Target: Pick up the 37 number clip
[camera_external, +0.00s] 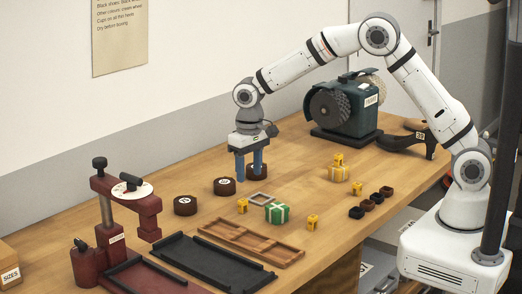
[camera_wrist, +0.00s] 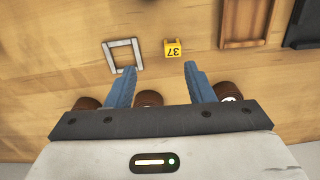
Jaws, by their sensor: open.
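The yellow clip marked 37 (camera_wrist: 173,48) lies on the wooden bench in the wrist view, a little beyond my fingertips and between them from side to side. In the external view it seems to be the small yellow clip (camera_external: 242,206) beside the grey square frame. My gripper (camera_external: 249,177) points down with two blue fingers, open and empty, behind the clip near the dark round pieces. In the wrist view my gripper (camera_wrist: 160,68) has its fingers spread, and nothing is between the tips.
The grey square frame (camera_wrist: 124,54) lies close left of the clip in the wrist view. Dark round pieces (camera_external: 225,186) stand near my fingers. A green box (camera_external: 277,213), a brown tray (camera_external: 203,228) and other yellow clips (camera_external: 313,222) are nearby. A grinder (camera_external: 346,110) stands behind.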

